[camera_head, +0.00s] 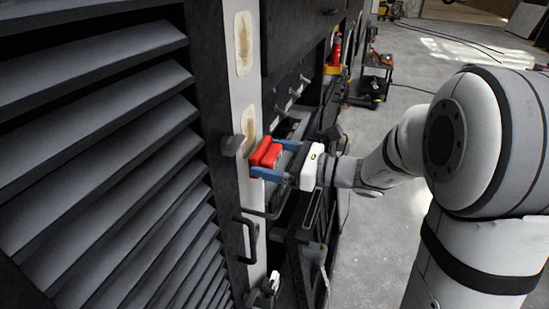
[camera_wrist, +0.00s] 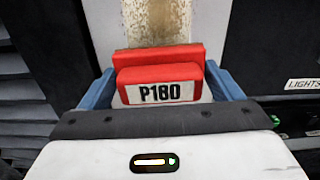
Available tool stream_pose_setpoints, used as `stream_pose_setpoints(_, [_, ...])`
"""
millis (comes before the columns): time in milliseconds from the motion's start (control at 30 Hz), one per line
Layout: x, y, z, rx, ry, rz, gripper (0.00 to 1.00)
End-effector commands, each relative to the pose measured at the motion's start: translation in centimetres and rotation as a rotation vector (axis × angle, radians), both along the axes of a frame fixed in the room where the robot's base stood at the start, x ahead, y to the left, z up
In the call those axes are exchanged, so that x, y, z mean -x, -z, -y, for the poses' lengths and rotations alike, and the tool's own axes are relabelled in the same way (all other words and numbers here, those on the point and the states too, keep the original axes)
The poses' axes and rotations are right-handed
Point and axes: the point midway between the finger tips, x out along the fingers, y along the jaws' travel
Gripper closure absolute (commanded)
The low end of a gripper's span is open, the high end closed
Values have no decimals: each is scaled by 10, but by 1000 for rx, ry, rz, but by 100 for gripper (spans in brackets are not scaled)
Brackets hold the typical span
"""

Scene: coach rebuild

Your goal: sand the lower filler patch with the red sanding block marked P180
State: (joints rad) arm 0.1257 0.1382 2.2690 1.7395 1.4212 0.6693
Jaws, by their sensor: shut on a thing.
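My gripper (camera_head: 270,159) is shut on the red sanding block (camera_head: 265,152), one blue finger on each side. In the wrist view the block (camera_wrist: 160,72) shows a white label reading P180, between the fingers of my gripper (camera_wrist: 162,88). The lower filler patch (camera_head: 249,126) is a tan, brownish stain on the pale upright strip. The block is at the patch's lower end and hides part of it; whether it touches the surface I cannot tell. In the wrist view the patch (camera_wrist: 155,22) rises above the block. The upper filler patch (camera_head: 243,43) is higher on the strip.
Dark louvres (camera_head: 95,130) fill the left. A handle (camera_head: 250,238) and a small grey bracket (camera_head: 232,145) stick out near the strip. Open dark compartments lie to the right of the strip. A tool cart (camera_head: 374,80) stands farther back on the open grey floor.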

Motion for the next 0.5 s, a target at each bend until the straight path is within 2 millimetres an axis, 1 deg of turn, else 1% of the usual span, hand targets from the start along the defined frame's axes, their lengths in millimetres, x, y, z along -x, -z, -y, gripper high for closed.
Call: stream_pose_setpoints(500, [-3, 0, -10, 0, -2, 1, 32])
